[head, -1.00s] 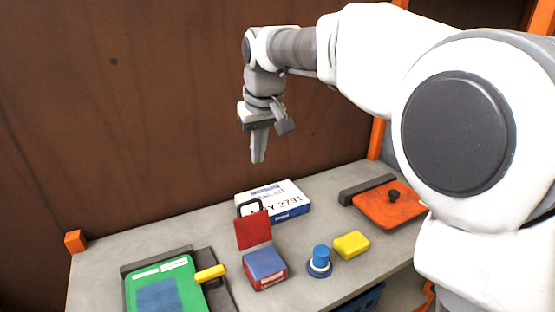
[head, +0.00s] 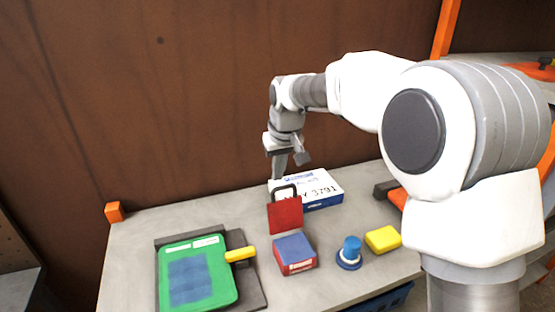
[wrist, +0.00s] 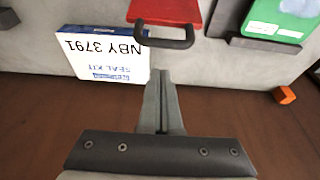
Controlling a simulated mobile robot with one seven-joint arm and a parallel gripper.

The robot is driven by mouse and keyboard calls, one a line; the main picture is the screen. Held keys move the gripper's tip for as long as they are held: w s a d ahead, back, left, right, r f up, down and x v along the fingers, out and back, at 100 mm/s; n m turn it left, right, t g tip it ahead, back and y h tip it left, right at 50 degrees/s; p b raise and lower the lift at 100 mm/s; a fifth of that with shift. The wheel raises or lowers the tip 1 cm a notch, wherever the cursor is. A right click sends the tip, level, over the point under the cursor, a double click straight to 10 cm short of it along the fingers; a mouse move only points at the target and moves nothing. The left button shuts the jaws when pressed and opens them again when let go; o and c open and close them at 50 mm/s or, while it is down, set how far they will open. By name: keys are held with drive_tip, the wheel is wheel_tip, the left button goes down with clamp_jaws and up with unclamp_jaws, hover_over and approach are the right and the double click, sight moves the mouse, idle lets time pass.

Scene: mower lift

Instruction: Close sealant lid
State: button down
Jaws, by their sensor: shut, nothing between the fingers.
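The sealant box is red with a blue top face (head: 295,250) and stands on the grey bench. Its red lid (head: 286,216) stands open and upright at the back edge of the box, with a dark loop handle (head: 284,191) at its top. In the wrist view the red lid (wrist: 166,10) and its dark handle (wrist: 161,40) show at the top edge; the box body is out of view there. My gripper (head: 279,175) is shut and empty, pointing down behind the lid near the handle. It also shows in the wrist view (wrist: 159,76), apart from the handle.
A white and blue seal kit box (head: 322,188) lies behind the lid, close to my gripper. A green case (head: 210,290) with a yellow handle is at left. A blue knob (head: 350,252) and a yellow block (head: 382,239) stand at right. A brown wall rises behind.

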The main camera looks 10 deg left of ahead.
drive_tip(key=shift+s+d, duration=0.75)
drive_tip(key=shift+s, duration=0.35)
drive_tip(key=shift+s+b, duration=0.15)
drive_tip(key=shift+b, duration=0.35)
drive_tip(key=shift+s+d+r+t, duration=0.15)
drive_tip(key=shift+d+t, duration=0.1)
drive_tip(key=shift+t, duration=0.05)
drive_tip(key=shift+b, duration=0.3)
